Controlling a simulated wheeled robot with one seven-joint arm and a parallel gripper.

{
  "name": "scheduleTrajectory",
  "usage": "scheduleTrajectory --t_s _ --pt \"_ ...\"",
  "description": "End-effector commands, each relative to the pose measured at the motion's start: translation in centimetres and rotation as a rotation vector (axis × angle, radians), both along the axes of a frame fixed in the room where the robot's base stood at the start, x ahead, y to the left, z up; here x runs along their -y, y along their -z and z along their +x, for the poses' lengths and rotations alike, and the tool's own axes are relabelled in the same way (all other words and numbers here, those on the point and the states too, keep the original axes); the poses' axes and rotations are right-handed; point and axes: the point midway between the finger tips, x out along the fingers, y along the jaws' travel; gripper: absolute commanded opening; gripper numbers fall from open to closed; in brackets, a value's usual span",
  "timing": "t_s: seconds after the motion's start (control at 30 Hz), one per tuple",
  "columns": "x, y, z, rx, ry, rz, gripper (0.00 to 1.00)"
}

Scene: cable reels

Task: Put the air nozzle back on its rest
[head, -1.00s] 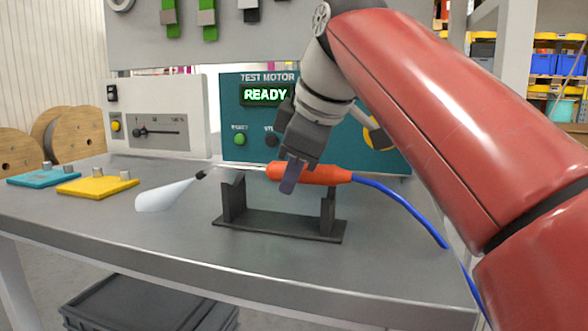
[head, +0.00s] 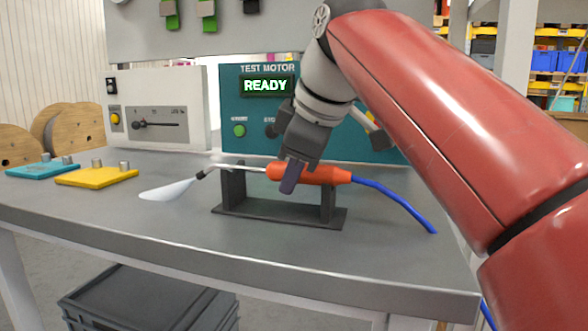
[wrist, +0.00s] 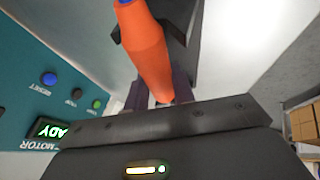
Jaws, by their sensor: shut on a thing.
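The air nozzle (head: 318,174) has an orange handle, a thin metal tube and a black tip pointing left. A pale white cone (head: 168,190) extends down-left from the tip. My gripper (head: 290,176) is shut on the orange handle, near its tube end. In the wrist view, the handle (wrist: 150,50) runs between the dark fingers. The rest (head: 275,215) is a dark base with two uprights on the bench. The nozzle lies level along it, its tube crossing the left upright and its handle over the right one. I cannot tell whether they touch.
A blue hose (head: 400,200) trails right from the handle. Behind stand the teal test motor panel (head: 235,100), reading READY, and a white slider box (head: 155,85). Yellow (head: 97,178) and teal (head: 43,170) plates lie left. The bench front (head: 150,235) is clear.

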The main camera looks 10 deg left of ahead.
Motion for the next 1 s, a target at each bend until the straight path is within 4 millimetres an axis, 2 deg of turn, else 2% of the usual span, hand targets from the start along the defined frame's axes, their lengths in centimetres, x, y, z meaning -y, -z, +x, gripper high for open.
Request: scheduleTrajectory --t_s 0.17,0.2,0.4,0.57,0.8,1.0 --pt "0.0 -0.05 -0.01 0.001 0.0 0.001 0.0" --pt "0.0 -0.05 -0.02 0.001 0.0 0.001 0.26" --pt "0.0 -0.04 -0.02 0.0 0.0 0.001 0.5" --pt "0.0 -0.03 -0.01 0.0 0.0 0.0 0.5" --pt "-0.01 -0.01 -0.01 0.0 0.0 0.0 0.76" --pt "-0.01 -0.01 0.0 0.0 0.0 0.0 0.76"
